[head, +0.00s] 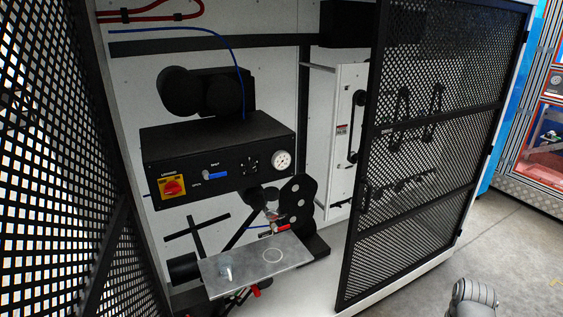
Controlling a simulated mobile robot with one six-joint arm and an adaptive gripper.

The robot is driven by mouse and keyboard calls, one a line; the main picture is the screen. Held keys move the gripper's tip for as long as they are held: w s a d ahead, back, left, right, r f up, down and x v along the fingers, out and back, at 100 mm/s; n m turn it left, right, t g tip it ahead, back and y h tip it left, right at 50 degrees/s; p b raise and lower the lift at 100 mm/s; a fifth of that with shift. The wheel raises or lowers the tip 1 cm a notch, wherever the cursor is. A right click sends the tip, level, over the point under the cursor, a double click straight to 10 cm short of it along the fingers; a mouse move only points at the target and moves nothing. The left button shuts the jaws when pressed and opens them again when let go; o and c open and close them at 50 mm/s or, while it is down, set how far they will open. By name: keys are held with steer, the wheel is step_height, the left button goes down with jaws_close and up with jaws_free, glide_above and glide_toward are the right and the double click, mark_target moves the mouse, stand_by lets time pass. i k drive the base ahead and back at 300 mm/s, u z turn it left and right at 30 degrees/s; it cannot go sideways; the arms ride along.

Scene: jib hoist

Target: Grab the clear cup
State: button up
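A small clear cup (225,274) appears to stand on the left part of a grey metal plate (248,272) inside the cabinet. It is small and faint in the head view, so its exact shape is hard to tell. A pale ring (272,255) is marked on the right part of the same plate, apart from the cup. My gripper is not in view; only a grey part of my arm shows at the bottom right edge, well to the right of the plate.
Black mesh doors (437,150) flank the opening on the left and right. Above the plate hangs a black control box (222,158) with a red and yellow switch and gauge. A red-handled valve (274,231) sits just behind the plate. Concrete floor (520,260) is clear at right.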

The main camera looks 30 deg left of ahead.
mark_target(224, 263)
steer(key=u, duration=1.65)
